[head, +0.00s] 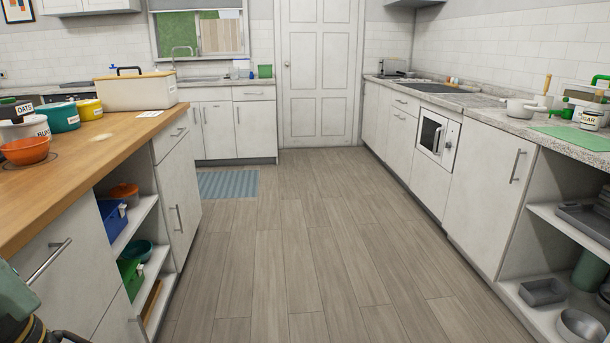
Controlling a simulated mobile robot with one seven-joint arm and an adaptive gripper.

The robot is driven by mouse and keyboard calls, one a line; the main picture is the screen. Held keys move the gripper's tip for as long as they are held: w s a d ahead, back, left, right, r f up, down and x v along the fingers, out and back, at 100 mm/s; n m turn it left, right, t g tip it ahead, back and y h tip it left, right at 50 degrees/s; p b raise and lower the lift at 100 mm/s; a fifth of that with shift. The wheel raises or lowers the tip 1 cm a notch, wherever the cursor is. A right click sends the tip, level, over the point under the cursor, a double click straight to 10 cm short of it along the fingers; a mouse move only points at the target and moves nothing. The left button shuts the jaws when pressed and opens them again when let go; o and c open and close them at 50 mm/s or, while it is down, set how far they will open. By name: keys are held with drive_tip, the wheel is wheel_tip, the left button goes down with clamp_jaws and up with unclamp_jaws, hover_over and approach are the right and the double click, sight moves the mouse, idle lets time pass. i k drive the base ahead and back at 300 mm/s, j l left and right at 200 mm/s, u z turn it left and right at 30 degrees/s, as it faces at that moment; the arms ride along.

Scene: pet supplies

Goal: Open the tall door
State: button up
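The tall door (318,105) is a white panelled door in the far wall, at the top middle of the head view. It looks closed in its frame. A small round knob (287,63) shows near its left edge. The top of the door is cut off by the picture edge. A part of my arm shows at the bottom left corner, far from the door. My gripper cannot be made out in this view.
Wood floor (315,240) runs clear to the door. A wooden-topped island (110,140) stands left, with pots and a cream box (137,92). A counter with a microwave (437,137) lines the right. A blue-grey mat (228,183) lies before the sink cabinets.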

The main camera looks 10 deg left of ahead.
sight(177, 177)
drive_tip(key=i+u, duration=0.2)
drive_tip(key=i, duration=0.25)
drive_tip(key=i+l+u, duration=0.2)
drive_tip(key=i, duration=0.2)
drive_tip(key=i+l+u, duration=0.25)
drive_tip(key=i, duration=0.15)
drive_tip(key=i+l+u, duration=0.25)
drive_tip(key=i+u, duration=0.15)
drive_tip(key=i+l+u, duration=0.7)
drive_tip(key=i+l, duration=1.1)
drive_tip(key=k+l, duration=0.05)
drive_tip(key=l, duration=0.05)
